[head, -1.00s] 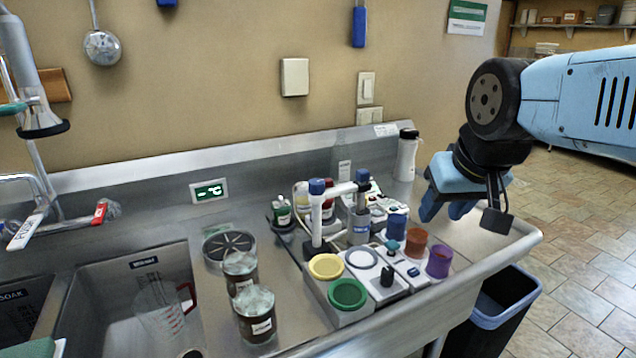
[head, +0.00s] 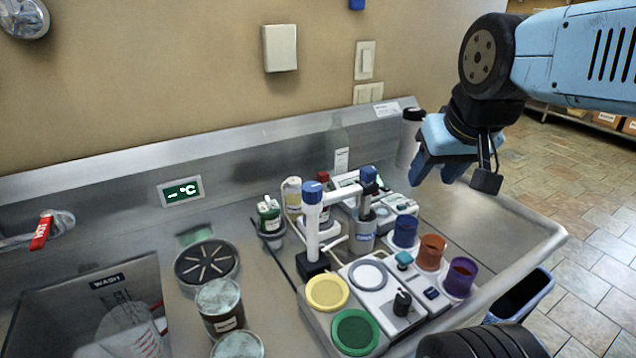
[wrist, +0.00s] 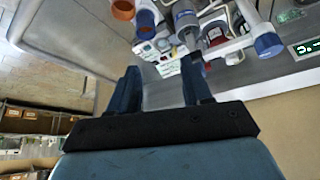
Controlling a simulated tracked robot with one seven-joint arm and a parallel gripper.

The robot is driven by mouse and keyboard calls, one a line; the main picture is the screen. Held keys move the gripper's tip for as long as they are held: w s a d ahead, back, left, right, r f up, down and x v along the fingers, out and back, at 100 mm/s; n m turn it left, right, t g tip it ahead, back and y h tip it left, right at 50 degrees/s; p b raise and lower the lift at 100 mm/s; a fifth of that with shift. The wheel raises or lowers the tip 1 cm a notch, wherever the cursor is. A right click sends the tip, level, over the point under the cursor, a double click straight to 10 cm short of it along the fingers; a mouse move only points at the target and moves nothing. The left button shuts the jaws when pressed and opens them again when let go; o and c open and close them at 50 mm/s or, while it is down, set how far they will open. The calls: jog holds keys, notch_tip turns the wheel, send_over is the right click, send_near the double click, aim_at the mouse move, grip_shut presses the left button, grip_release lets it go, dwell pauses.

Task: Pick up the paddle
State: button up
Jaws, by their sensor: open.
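I cannot single out a paddle for certain. A thin white piece (head: 334,244) slants beside a grey labelled cup (head: 364,234) in the middle of the counter in the head view; its form is too small to tell. My gripper (head: 436,174) is open and empty, in the air over the right part of the counter, behind and to the right of the cup. In the wrist view my gripper (wrist: 162,76) shows two dark blue fingers apart with nothing between them. The grey cup (wrist: 186,20) lies beyond the fingertips there.
A white stand with blue caps (head: 312,218) rises left of the cup. Blue (head: 405,231), orange (head: 431,252) and purple (head: 460,276) cups line the right. Yellow (head: 327,292) and green (head: 354,331) lids lie in front. A sink (head: 100,300) is at left. The counter's right end is clear.

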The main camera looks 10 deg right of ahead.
jog(key=shift+o, duration=0.7)
jog(key=shift+w+r, duration=0.15)
jog(key=shift+w, duration=0.1)
jog(key=shift+n+g, duration=0.5)
jog(key=w, duration=0.2)
jog(key=w+a, duration=0.1)
jog(key=w, duration=0.1)
jog(key=w+r, duration=0.1)
jog(key=w, duration=0.1)
jog(key=shift+a+r, duration=0.1)
jog(key=shift+a, duration=0.05)
jog(key=n+g, duration=0.3)
jog(key=n, duration=0.1)
send_near(323, 173)
jog(key=shift+y, duration=0.3)
jog(key=f, duration=0.2)
jog(key=w+f, duration=0.1)
jog(key=f, duration=0.3)
jog(key=shift+w+d+f, duration=0.25)
jog(key=shift+f, duration=0.15)
jog(key=shift+a+f, duration=0.15)
jog(key=shift+f, duration=1.2)
jog(key=shift+a+f, duration=0.15)
jog(key=shift+f, duration=1.2)
grip_shut()
